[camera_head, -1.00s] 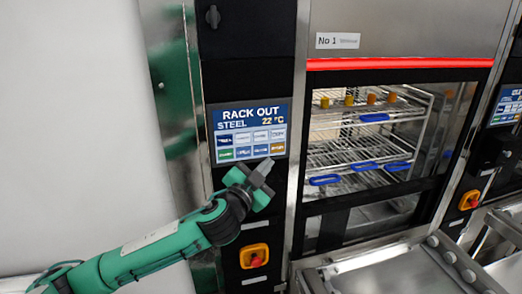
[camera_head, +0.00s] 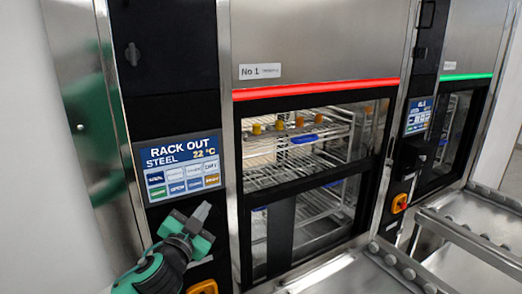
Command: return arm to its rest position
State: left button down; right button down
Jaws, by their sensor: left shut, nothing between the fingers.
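My left gripper (camera_head: 201,212), with green body and grey fingers, is in the lower left of the head view, its arm coming up from the bottom edge. Its fingers are shut and empty. They point up and to the right, just below the control panel screen (camera_head: 181,166) reading "RACK OUT STEEL 22 °C" in the picture. I cannot tell whether they touch the panel face. Most of the left arm is out of the picture. My right gripper is not in view.
The No 1 washer (camera_head: 330,66) has a lit red strip (camera_head: 315,89). Its dark door frame (camera_head: 310,186) crosses the opening in front of a wire rack (camera_head: 285,172) with yellow-orange items. Roller tables (camera_head: 470,240) stand at lower right. A second washer shows a green strip (camera_head: 467,77).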

pick_arm(q)
jog(key=s+a+f+n+g+y, duration=0.1)
jog(key=s+f+n+g+y, duration=0.3)
jog(key=s+f, duration=0.85)
jog(key=s+a+f+n+g, duration=0.2)
jog(key=s+f+g, duration=0.65)
jog(key=f, duration=0.65)
jog(key=s+a+f+n+g, duration=0.1)
jog(key=s+f+g, duration=0.35)
jog(key=s, duration=1.05)
notch_tip(320, 180, down, 31)
jog(key=s+a+f+g, duration=0.1)
jog(key=s+a+f, duration=0.2)
jog(key=s+f, duration=1.6)
jog(key=shift+s+a+f+h, duration=0.2)
jog(key=shift+s+f+h, duration=0.1)
jog(key=shift+f, duration=0.55)
